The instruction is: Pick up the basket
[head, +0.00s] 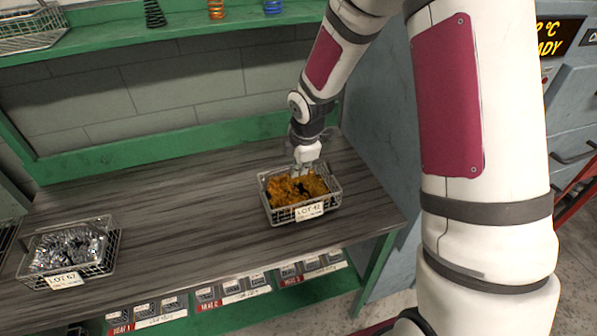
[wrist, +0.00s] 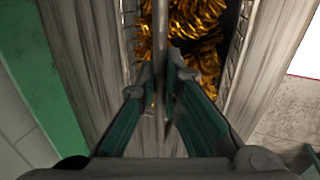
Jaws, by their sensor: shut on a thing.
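A wire basket (head: 276,214) with a "LOT 42" tag stands on the grey wood-grain bench, holding golden-orange springs. A second wire basket (head: 106,262) with a "LOT 67" tag and silver springs stands at the bench's left front. My gripper (head: 303,168) reaches down from above to the LOT 42 basket. In the wrist view, the fingers (wrist: 162,90) are shut on a thin grey bar, seemingly the basket's handle, with golden springs beyond it. The basket appears to rest on the bench; I cannot tell whether it is slightly lifted.
The bench top (head: 185,215) is clear between the two baskets. A green shelf (head: 180,28) above the back holds a basket and several coloured springs. Labelled bins (head: 232,289) sit under the bench's front edge. A grey-blue cabinet (head: 383,120) stands close to the right.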

